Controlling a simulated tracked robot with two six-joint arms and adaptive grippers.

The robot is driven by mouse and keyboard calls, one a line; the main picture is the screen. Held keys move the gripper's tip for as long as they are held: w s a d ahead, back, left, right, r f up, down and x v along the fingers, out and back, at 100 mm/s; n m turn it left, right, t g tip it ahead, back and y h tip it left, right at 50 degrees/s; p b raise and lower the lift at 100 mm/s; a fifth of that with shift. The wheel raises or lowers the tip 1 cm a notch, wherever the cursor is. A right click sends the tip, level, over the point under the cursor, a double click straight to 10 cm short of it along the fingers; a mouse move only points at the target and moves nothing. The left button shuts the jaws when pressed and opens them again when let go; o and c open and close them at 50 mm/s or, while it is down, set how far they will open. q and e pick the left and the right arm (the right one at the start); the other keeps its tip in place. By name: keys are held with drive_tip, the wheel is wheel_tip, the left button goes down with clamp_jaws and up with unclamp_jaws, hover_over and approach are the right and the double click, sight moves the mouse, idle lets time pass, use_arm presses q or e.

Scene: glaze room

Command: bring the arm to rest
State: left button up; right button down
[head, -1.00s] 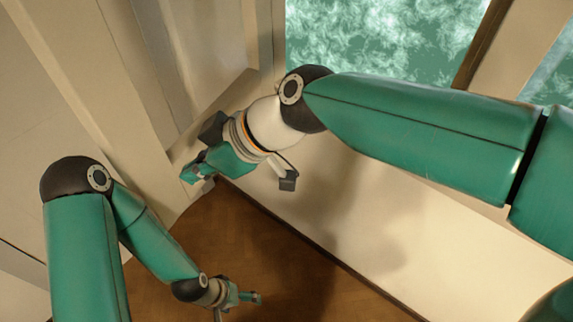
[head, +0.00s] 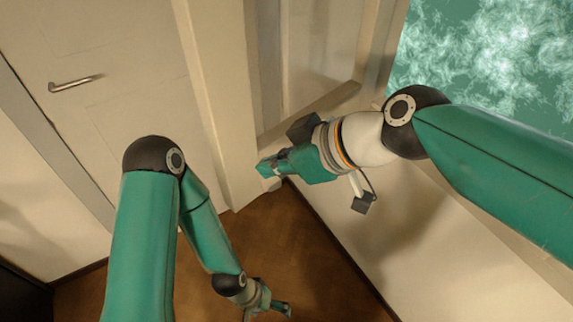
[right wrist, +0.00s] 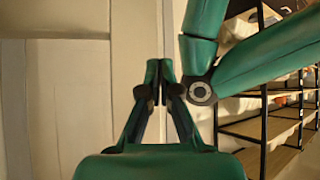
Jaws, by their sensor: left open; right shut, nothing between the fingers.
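My right gripper (head: 268,169) is held out in front of the pale wall and panelling in the head view. Its fingers meet at the tips with nothing between them, as the right wrist view (right wrist: 160,66) shows. My left gripper (head: 268,311) hangs low over the brown floor at the bottom of the head view, partly cut off by the frame edge. It is open and empty. Part of my left arm (right wrist: 203,80) crosses behind the right gripper in the right wrist view.
A white door (head: 110,105) with a metal handle (head: 75,83) stands at the left. Brown floor (head: 330,285) is clear below. In the right wrist view, shelving (right wrist: 262,128) stands at the right.

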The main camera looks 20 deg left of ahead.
drive_tip(key=s+v, duration=0.2)
drive_tip(key=v, duration=0.8)
drive_tip(key=shift+s, duration=0.15)
drive_tip(key=w+d+f+m+g+h, duration=0.1)
drive_tip(key=w+d+f+m, duration=0.15)
drive_tip(key=f, duration=0.75)
drive_tip(key=w+d+f+m+g+h, duration=0.15)
drive_tip(key=d+f, duration=0.25)
drive_tip(key=f, duration=0.5)
drive_tip(key=w+d+f+m+g+h, duration=0.1)
drive_tip(key=w+d+f+m, duration=0.2)
drive_tip(key=f, duration=0.7)
drive_tip(key=s+d+f+m, duration=0.2)
drive_tip(key=s+f+m, duration=0.1)
drive_tip(key=f, duration=0.5)
drive_tip(key=s+d+f+m+t+h, duration=0.1)
drive_tip(key=s+d+f+m, duration=0.2)
drive_tip(key=f, duration=0.6)
drive_tip(key=s+d+f+m+t+h, duration=0.1)
drive_tip(key=s+d+f+m, duration=0.2)
drive_tip(key=f, duration=0.6)
drive_tip(key=s+m, duration=0.2)
drive_tip(key=s, duration=0.1)
drive_tip(key=shift+s+d, duration=0.2)
drive_tip(key=shift+s, duration=0.15)
drive_tip(key=shift+f, duration=0.15)
